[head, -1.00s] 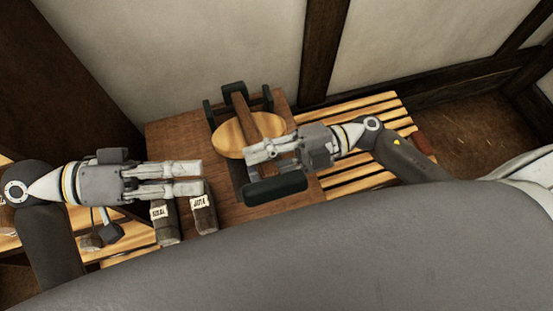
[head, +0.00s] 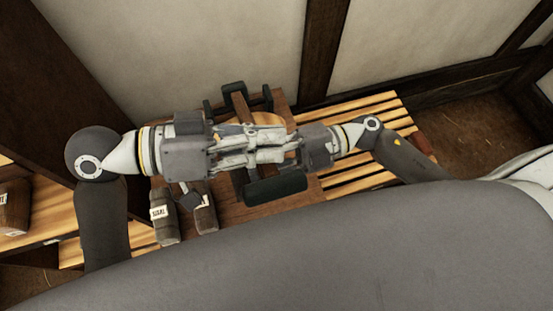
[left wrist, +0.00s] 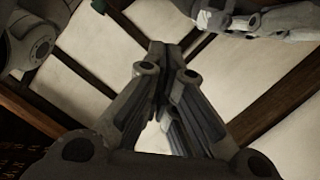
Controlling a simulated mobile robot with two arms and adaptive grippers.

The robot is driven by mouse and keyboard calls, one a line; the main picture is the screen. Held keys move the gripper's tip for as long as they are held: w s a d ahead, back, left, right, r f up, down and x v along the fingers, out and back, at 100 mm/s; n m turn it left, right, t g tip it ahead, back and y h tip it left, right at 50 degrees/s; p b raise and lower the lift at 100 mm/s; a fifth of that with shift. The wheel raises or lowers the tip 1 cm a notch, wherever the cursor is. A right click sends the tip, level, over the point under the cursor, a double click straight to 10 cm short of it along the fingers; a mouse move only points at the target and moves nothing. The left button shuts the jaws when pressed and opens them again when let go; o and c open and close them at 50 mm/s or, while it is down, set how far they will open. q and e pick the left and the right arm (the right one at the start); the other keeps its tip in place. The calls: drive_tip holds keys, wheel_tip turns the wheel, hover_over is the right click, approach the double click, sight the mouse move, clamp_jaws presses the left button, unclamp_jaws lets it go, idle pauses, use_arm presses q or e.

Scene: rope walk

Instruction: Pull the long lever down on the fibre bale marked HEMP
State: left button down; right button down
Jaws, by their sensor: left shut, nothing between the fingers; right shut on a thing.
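My right gripper (head: 264,146), from the right, is shut on what looks like the lever; the grip is mostly hidden. My left gripper (head: 282,155) is shut and empty, overlapping the right one from above. Its closed fingers (left wrist: 165,65) fill the middle of the left wrist view, with my right gripper (left wrist: 270,20) beyond. No HEMP label is readable.
Another labelled bale (head: 14,207) is at the far left. A slatted bench (head: 350,175) lies right. A plaster wall (head: 200,50) closes the back.

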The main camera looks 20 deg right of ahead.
sight(277, 177)
use_arm(q)
drive_tip(key=shift+s+d+f, duration=0.2)
drive_tip(key=shift+s+f, duration=0.2)
drive_tip(key=shift+f, duration=0.2)
drive_tip(key=shift+s+d+f, duration=0.2)
drive_tip(key=shift+s+f, duration=0.15)
drive_tip(key=shift+f, duration=0.2)
drive_tip(key=shift+s+f, duration=0.4)
drive_tip(key=shift+f, duration=0.25)
use_arm(e)
drive_tip(key=shift+f, duration=0.1)
